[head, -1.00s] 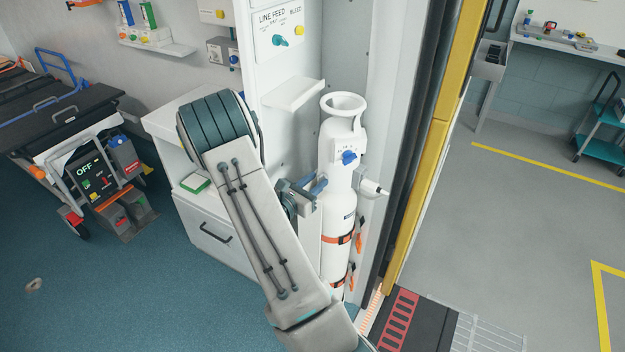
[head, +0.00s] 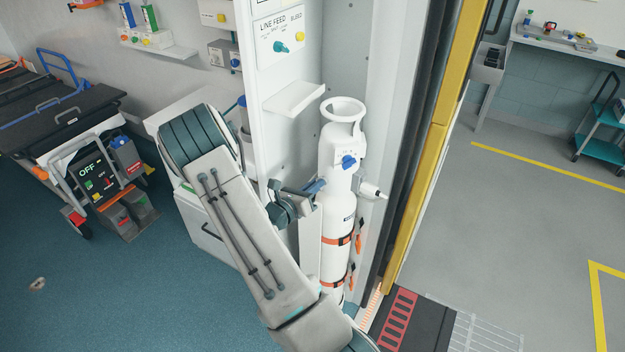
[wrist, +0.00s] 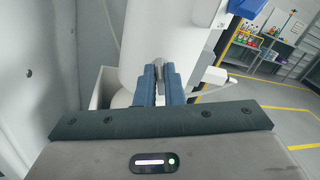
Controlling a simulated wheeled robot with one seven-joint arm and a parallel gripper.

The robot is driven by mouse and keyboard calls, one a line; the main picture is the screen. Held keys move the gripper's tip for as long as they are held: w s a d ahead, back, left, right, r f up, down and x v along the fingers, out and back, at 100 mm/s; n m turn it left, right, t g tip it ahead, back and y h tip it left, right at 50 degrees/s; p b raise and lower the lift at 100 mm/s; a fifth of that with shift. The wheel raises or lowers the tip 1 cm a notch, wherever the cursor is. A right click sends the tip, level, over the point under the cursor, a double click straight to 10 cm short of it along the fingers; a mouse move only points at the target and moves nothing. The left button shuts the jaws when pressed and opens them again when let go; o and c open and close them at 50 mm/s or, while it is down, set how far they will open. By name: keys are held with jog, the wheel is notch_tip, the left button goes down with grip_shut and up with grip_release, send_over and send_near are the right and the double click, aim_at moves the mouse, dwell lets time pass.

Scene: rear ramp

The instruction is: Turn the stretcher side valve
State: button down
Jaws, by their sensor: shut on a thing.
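A white cylinder (head: 337,222) stands upright, strapped in the white cabinet corner. It carries a blue knob (head: 348,162) on its front and a white outlet on its right. My gripper (head: 318,186) reaches from the left to the cylinder's stretcher-facing side, below the blue knob. In the wrist view my two blue fingers (wrist: 158,78) are shut on a small grey piece, seemingly the stretcher side valve (wrist: 159,64), against the white cylinder body (wrist: 165,35). The fingers hide most of this piece, so how far it is turned cannot be told. The blue knob also shows in the wrist view (wrist: 248,7), apart from the fingers.
A panel (head: 283,38) with a teal knob and a yellow button is above left. A small white shelf (head: 294,97) juts out below it. A stretcher (head: 75,118) is at far left. A yellow door edge (head: 436,130) bounds the right.

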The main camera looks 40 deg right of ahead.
dwell(0.3)
jog(key=c, duration=1.5)
grip_release()
jog(key=shift+c, duration=0.2)
jog(key=shift+a, duration=0.1)
jog(key=b+v, duration=0.1)
jog(key=v, duration=1.2)
jog(key=shift+a+b, duration=0.4)
jog(key=shift+s, duration=0.1)
